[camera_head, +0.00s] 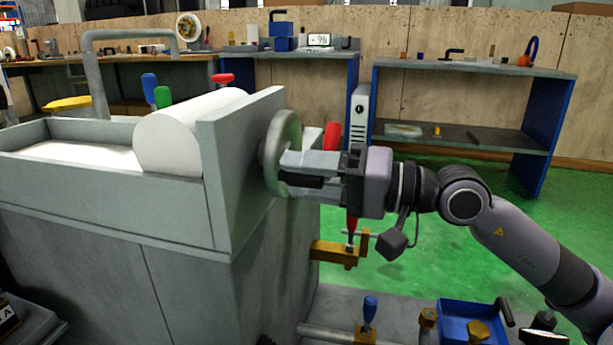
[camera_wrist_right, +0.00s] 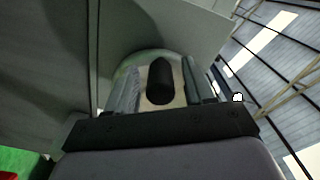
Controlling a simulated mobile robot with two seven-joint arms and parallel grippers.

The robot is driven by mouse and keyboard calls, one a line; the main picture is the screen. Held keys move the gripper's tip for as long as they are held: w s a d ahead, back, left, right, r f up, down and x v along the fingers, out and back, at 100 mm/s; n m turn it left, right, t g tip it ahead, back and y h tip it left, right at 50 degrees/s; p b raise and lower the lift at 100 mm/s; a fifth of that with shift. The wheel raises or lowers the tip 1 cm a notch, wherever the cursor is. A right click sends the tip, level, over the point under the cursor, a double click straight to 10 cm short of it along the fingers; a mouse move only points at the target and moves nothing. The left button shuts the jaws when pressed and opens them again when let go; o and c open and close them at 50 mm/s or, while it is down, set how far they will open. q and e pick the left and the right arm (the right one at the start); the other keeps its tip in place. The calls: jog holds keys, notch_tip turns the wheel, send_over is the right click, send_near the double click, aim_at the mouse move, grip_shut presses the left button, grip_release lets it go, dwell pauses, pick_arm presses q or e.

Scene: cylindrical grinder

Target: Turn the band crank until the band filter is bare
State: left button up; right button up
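The band crank (camera_head: 280,150) is a pale grey-green wheel on the right end wall of the grey filter housing (camera_head: 110,215). Its black handle (camera_wrist_right: 160,82) stands out toward the wrist camera. My right gripper (camera_head: 285,171) reaches the wheel from the right. In the wrist view its two fingers lie on either side of the handle with gaps showing, so it looks open around it. The band filter shows as a thick white roll (camera_head: 170,145) and a white, clean-looking sheet (camera_head: 80,153) in the trough. My left gripper is out of view.
A red-handled clamp (camera_head: 340,250) sits on the housing's right side, below my wrist. A blue bin (camera_head: 470,322) and tools lie on a low grey surface at lower right. A blue-legged table (camera_head: 475,66) stands behind. Green floor (camera_head: 435,255) is open at right.

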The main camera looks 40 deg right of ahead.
dwell(0.3)
jog(key=shift+v, duration=2.85)
jog(key=shift+s+d, duration=0.45)
jog(key=shift+s, duration=0.1)
